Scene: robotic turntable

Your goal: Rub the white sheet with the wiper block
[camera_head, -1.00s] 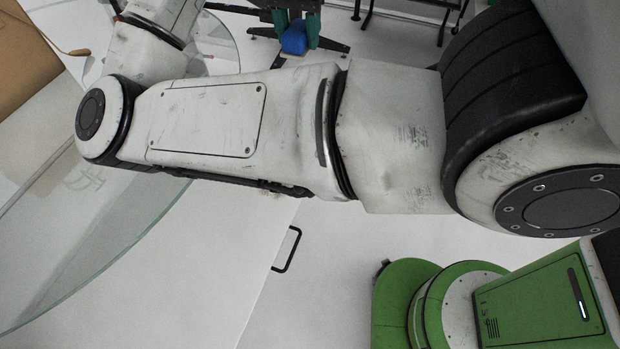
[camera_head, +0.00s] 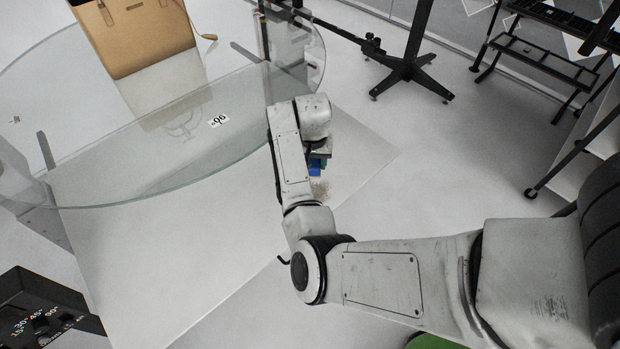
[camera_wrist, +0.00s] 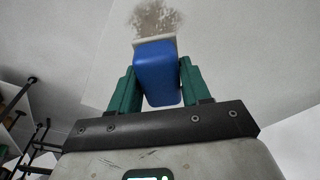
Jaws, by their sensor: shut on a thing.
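My gripper (camera_wrist: 158,66) is shut on the wiper block (camera_wrist: 157,82), a blue block with a pale pad at its far end, held between two green fingers. The white sheet (camera_wrist: 235,45) lies beyond it, with a brown speckled smudge (camera_wrist: 155,16) just past the pad. I cannot tell whether the pad touches the sheet. In the head view the block (camera_head: 315,168) shows small and blue below my wrist, partly hidden by the arm. The smudge (camera_head: 320,189) lies beside it on the large white sheet (camera_head: 200,245), near its right corner.
A black stand (camera_head: 410,75) and a dark rack (camera_head: 545,50) stand at the upper right. A black dial box (camera_head: 45,315) is at the lower left.

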